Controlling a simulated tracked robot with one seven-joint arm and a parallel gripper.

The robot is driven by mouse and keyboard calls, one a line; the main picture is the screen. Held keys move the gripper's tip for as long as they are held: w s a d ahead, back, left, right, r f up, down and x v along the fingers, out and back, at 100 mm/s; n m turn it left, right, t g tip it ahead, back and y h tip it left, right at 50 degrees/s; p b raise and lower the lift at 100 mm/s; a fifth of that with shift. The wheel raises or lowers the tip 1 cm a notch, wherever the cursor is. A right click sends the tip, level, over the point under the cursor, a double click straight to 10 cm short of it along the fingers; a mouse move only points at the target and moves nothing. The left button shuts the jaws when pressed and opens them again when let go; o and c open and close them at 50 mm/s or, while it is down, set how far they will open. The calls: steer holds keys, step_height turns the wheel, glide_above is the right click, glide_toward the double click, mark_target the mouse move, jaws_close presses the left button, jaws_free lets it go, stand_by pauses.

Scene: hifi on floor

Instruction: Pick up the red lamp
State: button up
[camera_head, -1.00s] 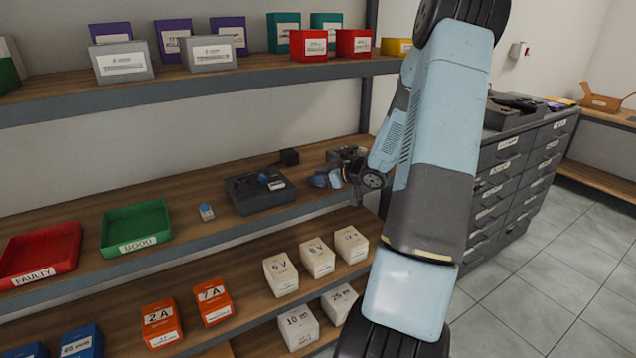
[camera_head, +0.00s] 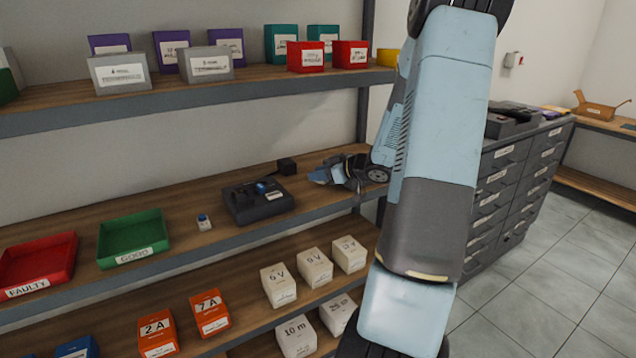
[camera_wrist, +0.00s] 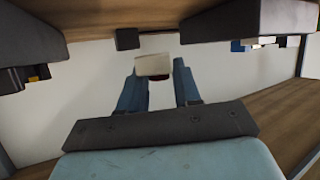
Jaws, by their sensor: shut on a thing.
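My gripper (camera_head: 322,174) is above the right part of the middle shelf, right of a dark device. In the wrist view its two blue fingers (camera_wrist: 160,88) are shut on the red lamp (camera_wrist: 179,67). A pale block-like part of it faces the camera, and only a little red shows behind. In the head view I cannot make out the lamp at the fingertips. Another small lamp, white with a blue top (camera_head: 204,222), stands on the shelf left of the device.
The dark device (camera_head: 258,204) has a blue part on top. A green tray (camera_head: 133,250) and a red tray (camera_head: 38,272) stand left on the middle shelf (camera_head: 190,248). Boxes fill the shelves above and below. A grey drawer cabinet (camera_head: 515,185) stands at right.

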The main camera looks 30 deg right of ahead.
steer(key=s+r, duration=0.2)
steer(key=r, duration=0.1)
steer(key=shift+s, duration=0.25)
steer(key=s+r, duration=0.4)
steer(key=s, duration=0.5)
steer(key=shift+s+d+r, duration=0.2)
steer(key=shift+d, duration=0.05)
